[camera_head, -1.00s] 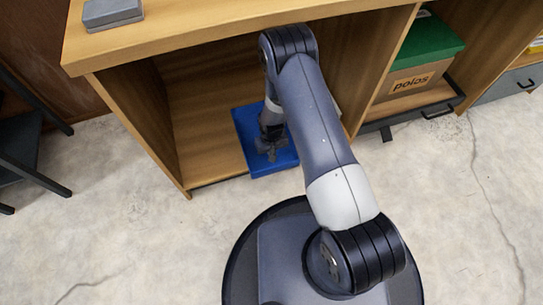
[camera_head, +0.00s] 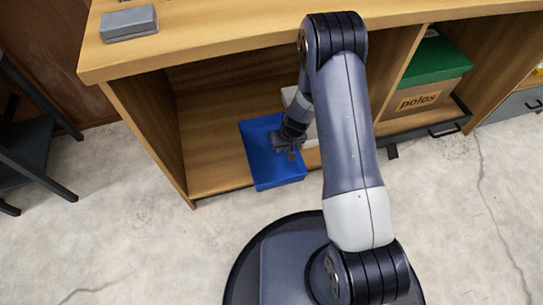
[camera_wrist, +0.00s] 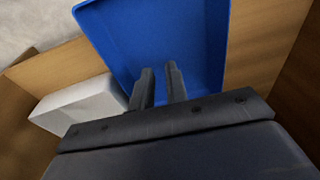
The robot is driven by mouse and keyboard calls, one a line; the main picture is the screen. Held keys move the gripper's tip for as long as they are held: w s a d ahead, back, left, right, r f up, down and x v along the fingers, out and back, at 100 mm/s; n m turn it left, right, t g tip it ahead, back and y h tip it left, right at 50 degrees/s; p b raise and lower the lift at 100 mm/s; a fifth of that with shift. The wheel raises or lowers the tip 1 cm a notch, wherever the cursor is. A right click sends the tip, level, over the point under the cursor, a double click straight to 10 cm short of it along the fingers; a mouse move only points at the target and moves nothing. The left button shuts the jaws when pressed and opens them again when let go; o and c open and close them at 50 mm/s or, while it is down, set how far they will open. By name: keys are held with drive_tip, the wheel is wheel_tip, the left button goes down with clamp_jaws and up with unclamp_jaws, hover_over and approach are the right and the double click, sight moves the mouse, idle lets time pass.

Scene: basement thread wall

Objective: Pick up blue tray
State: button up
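The blue tray (camera_head: 262,165) lies flat on the lower shelf board of the wooden unit, its front corner at or slightly past the shelf's front edge. In the wrist view the tray (camera_wrist: 188,35) fills the upper middle, with its raised rim showing. My gripper (camera_head: 291,150) is over the tray's right side in the head view. In the wrist view its two fingers (camera_wrist: 160,72) stand apart with a narrow gap and overlap the tray's near edge. I see nothing clamped between them. I cannot tell whether they touch the tray. My arm hides part of the shelf behind.
A white box (camera_wrist: 80,105) sits on the shelf close beside the tray. The unit's wooden top (camera_head: 220,35) overhangs the shelf and holds a grey box (camera_head: 128,23). A green-lidded box (camera_head: 428,75) stands in the right compartment. The shelf left of the tray is clear.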

drive_tip(key=w+d+t+b, duration=0.1)
drive_tip(key=d, duration=0.1)
drive_tip(key=w+d+t+b, duration=0.1)
drive_tip(key=d, duration=0.1)
drive_tip(key=w+d+b, duration=0.1)
drive_tip(key=d, duration=0.1)
drive_tip(key=shift+w+d+f+t+b, duration=0.2)
drive_tip(key=shift+w+d+t+b, duration=0.05)
drive_tip(key=shift+w+t+b, duration=0.15)
drive_tip(key=b+x, duration=0.1)
drive_tip(key=x, duration=0.3)
drive_tip(key=shift+d+f, duration=0.1)
drive_tip(key=shift+f, duration=0.05)
drive_tip(key=shift+w+x, duration=0.2)
drive_tip(key=shift+x, duration=1.4)
drive_tip(key=shift+w+x, duration=0.2)
drive_tip(key=shift+x, duration=1.45)
drive_tip(key=shift+d, duration=0.15)
drive_tip(key=shift+c, duration=0.5)
clamp_jaws()
